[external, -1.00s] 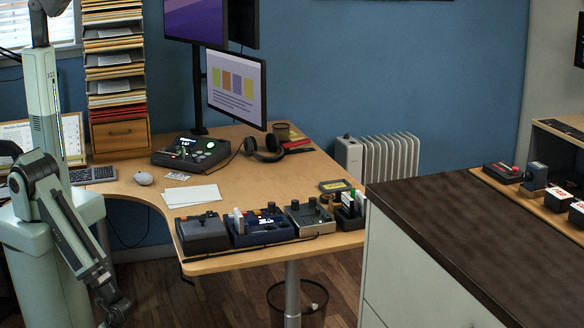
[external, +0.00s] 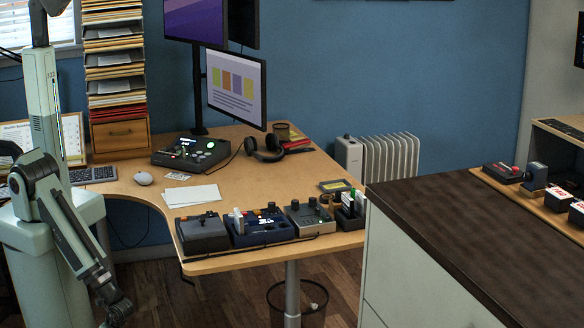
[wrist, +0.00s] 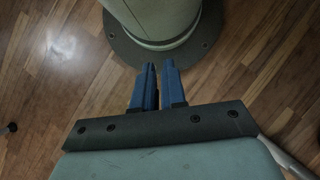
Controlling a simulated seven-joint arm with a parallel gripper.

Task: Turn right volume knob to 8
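Several small devices with knobs stand along the front edge of the desk (external: 236,263) in the external view. A grey box with dark knobs on top (external: 310,217) is toward the right of this row. A dark blue box with dark knobs (external: 262,232) is to its left. I cannot tell which knob is the right volume knob, and no dial numbers are legible. My gripper (wrist: 157,66) hangs low over the wooden floor, far left of the devices. Its two blue fingers are close together with a narrow gap at the tips, and nothing shows between them.
A dark grey box (external: 202,233) stands at the row's left end. A lit console (external: 190,152), headphones (external: 264,150) and white paper (external: 192,196) lie farther back. A dark-topped counter (external: 480,235) stands at right. A wire bin (external: 298,305) is below the desk.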

